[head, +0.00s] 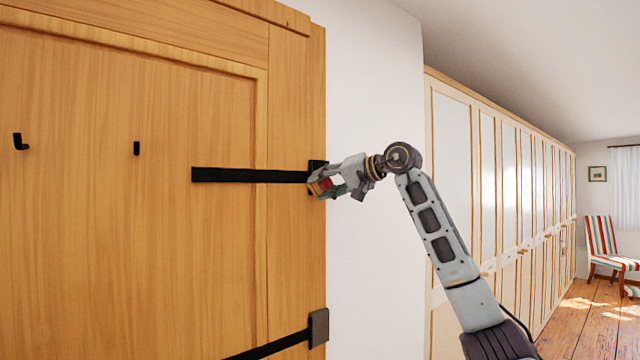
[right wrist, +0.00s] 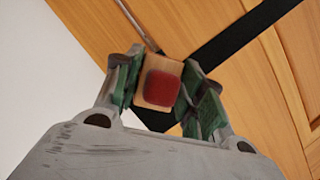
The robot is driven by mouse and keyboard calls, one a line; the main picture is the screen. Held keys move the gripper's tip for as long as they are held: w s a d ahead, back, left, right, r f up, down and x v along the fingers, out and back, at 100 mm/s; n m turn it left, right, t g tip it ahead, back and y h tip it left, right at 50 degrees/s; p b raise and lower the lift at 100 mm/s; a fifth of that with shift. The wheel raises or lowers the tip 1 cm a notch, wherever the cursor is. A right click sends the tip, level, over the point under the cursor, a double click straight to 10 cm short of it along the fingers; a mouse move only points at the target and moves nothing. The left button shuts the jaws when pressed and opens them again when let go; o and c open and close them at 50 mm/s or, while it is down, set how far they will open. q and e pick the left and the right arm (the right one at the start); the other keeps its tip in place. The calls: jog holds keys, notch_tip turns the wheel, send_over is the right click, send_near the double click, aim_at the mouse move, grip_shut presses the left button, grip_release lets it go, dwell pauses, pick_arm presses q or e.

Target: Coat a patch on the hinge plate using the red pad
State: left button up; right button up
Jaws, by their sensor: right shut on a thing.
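The hinge plate is a black strap (head: 250,175) running across the wooden door in the head view; it also shows as a dark diagonal band (right wrist: 245,35) in the right wrist view. My right gripper (head: 324,187) is at the strap's right end, by the door's edge. It is shut on the red pad, a wooden block with a dark red face (right wrist: 163,86), held between the green-lined fingers (right wrist: 158,84). In the head view the pad is small and partly hidden by the fingers. I cannot tell whether it touches the plate. My left gripper is not in view.
The wooden door (head: 130,250) fills the left, with two black hooks (head: 20,142) and a lower black strap (head: 270,346). A white wall (head: 370,80) stands beside it. A long wardrobe (head: 500,190) and a striped chair (head: 602,240) are to the right.

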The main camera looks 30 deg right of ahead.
jog(key=shift+d+p, duration=0.35)
jog(key=shift+d, duration=0.65)
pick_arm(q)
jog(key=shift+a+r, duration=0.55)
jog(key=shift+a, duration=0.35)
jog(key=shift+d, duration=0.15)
